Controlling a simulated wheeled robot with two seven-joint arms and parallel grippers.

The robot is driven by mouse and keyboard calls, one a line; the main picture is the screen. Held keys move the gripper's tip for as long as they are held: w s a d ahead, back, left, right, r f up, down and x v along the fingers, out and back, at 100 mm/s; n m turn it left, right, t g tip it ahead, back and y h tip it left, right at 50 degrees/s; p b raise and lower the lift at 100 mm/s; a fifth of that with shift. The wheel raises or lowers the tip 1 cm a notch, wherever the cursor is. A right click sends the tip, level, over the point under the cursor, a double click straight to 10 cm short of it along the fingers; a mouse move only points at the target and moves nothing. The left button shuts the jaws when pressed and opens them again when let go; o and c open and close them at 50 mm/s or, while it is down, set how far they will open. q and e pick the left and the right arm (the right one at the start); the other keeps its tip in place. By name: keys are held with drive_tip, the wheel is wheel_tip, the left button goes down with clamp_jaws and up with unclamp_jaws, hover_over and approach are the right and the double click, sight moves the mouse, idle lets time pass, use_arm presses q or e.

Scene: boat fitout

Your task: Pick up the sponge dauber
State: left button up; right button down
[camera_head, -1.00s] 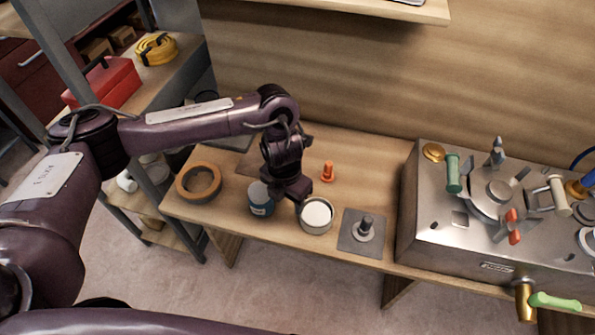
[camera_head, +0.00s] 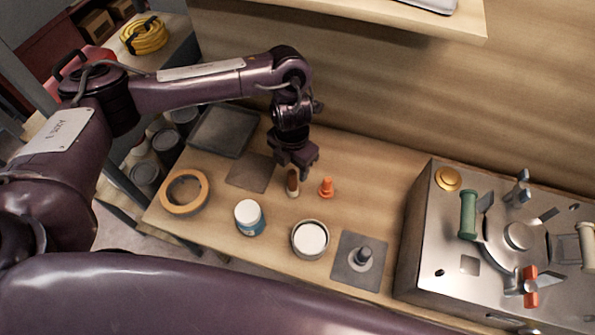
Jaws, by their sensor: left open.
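A small upright brown piece with a lighter lower end, which looks like the sponge dauber (camera_head: 292,185), stands on the wooden bench. My left gripper (camera_head: 297,165) points down just above and behind it, jaws open, partly covering its top. I cannot tell whether the fingers are around it or only over it. A short orange piece (camera_head: 327,188) stands close to its right. My right gripper is not in view.
A blue-and-white jar (camera_head: 249,217), an open tin with white contents (camera_head: 310,239), and a grey plate with a knob (camera_head: 360,258) stand nearer. A tape roll (camera_head: 184,192) lies left. A metal unit with levers (camera_head: 500,265) fills the right. A shelf (camera_head: 350,22) overhangs the back.

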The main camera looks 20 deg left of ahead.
sight(292, 182)
use_arm(q)
drive_tip(key=shift+s+f, duration=0.1)
drive_tip(key=shift+f, duration=0.4)
drive_tip(key=shift+s+f+b, duration=0.2)
drive_tip(key=shift+f+b, duration=0.05)
drive_tip(key=shift+f, duration=0.35)
drive_tip(key=shift+s+f+b, duration=0.15)
drive_tip(key=shift+f+b, duration=0.05)
drive_tip(key=shift+f, duration=0.4)
wheel_tip(292, 182, down, 3)
drive_tip(key=shift+w+f, duration=0.1)
drive_tip(key=shift+f, duration=0.35)
drive_tip(key=c, duration=1.1)
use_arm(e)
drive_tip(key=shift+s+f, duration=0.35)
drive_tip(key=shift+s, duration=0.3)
